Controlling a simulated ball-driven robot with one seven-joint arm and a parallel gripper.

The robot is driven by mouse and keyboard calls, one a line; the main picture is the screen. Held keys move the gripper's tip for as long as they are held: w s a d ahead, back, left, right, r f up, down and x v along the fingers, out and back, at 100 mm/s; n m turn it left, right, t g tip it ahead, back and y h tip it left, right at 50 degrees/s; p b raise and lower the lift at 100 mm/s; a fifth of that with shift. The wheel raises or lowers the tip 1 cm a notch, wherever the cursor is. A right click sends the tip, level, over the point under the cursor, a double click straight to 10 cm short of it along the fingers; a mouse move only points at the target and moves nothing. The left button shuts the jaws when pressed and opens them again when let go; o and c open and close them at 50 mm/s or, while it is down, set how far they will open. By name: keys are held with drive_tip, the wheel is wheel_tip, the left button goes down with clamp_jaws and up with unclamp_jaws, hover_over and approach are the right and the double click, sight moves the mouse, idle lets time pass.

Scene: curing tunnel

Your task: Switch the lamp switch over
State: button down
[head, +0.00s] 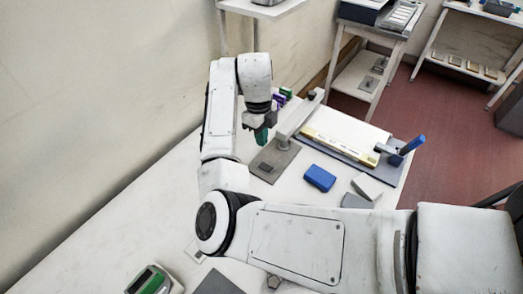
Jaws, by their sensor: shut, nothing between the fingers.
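A grey lamp-like arm (300,118) rises from a flat grey base plate (285,158) on the white table. A small dark block (265,167) on the plate's near left part looks like the switch; which way it is set is too small to tell. My gripper (261,128) points down just beyond and slightly left of the plate, apart from the dark block. Its fingers are shut and small in view. A green piece (261,137) shows at its tip; I cannot tell whether it is part of the fingers or a thing behind them.
A blue block (320,178) and a pale block (367,187) lie right of the plate. Beyond are a yellow strip (338,146) and a blue-handled tool (411,145). Green and purple items (281,98) stand behind my gripper. A green-faced device (153,281) lies near left.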

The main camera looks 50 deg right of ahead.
sight(270, 169)
drive_tip(key=r, duration=0.4)
drive_tip(key=shift+w+b, duration=0.25)
drive_tip(key=shift+b, duration=0.05)
drive_tip(key=shift+s+r, duration=0.1)
drive_tip(key=shift+r, duration=0.05)
drive_tip(key=s+p, duration=0.1)
drive_tip(key=p, duration=0.2)
drive_tip(key=shift+s+g, duration=0.2)
drive_tip(key=shift+g, duration=0.1)
drive_tip(key=f, duration=0.4)
drive_tip(key=s+f, duration=0.1)
drive_tip(key=f, duration=0.4)
drive_tip(key=f+p, duration=0.1)
drive_tip(key=f, duration=0.4)
drive_tip(key=shift+s, duration=0.4)
